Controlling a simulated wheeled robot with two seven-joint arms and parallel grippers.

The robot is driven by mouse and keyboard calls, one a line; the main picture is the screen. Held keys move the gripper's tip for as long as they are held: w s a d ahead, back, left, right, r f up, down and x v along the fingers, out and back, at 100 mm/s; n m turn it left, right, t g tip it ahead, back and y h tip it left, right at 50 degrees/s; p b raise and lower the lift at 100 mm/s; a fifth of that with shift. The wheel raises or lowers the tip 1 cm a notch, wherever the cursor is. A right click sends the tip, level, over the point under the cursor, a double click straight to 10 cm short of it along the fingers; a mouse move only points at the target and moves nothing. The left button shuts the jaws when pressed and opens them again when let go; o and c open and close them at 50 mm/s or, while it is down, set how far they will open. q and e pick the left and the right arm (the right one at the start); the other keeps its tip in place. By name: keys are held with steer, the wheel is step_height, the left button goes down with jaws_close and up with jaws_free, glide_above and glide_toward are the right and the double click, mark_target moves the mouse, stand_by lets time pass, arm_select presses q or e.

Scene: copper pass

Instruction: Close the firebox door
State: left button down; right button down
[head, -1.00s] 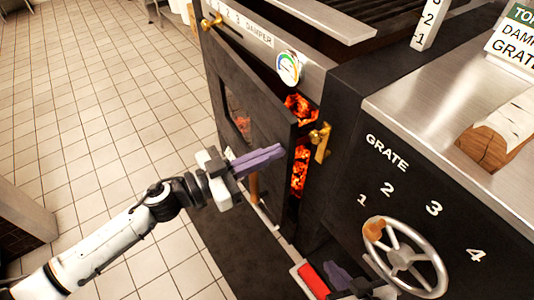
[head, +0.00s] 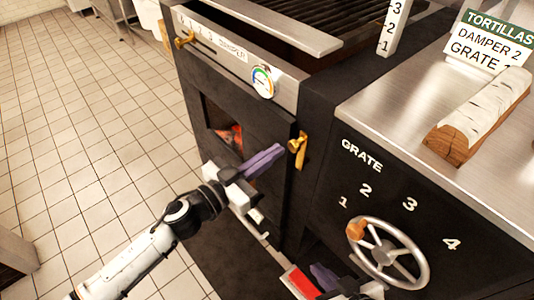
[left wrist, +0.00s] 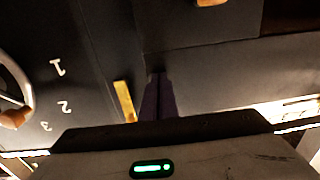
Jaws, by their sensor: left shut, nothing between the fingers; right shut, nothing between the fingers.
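The firebox door (head: 262,128) is a dark panel with a small window showing glowing embers. Its right edge lies at or very near the oven front, with no ember gap showing; I cannot tell whether it is fully shut. A brass latch (head: 298,148) sits beside that edge and also shows in the left wrist view (left wrist: 124,100). My left gripper (head: 280,150) is shut and empty, its purple fingers at the door's face near the latch; contact is unclear. The fingers also show in the left wrist view (left wrist: 158,98). My right gripper (head: 320,272) is shut and empty, low and left of the wheel.
The grate wheel (head: 425,262) with an orange knob stands on the dark panel at right. A log (head: 478,122) and a sign (head: 490,45) rest on the steel counter (head: 400,100). A brass damper knob (head: 183,41) projects at upper left.

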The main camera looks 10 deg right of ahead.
arm_select(q)
steer(key=p+v, duration=0.1)
steer(key=v, duration=1.3)
steer(key=shift+p, duration=0.4)
arm_select(e)
steer(key=shift+s+a+r, duration=0.15)
steer(key=shift+s+r, duration=0.05)
steer(key=shift+r, duration=0.25)
arm_select(q)
steer(key=shift+w+a, duration=0.1)
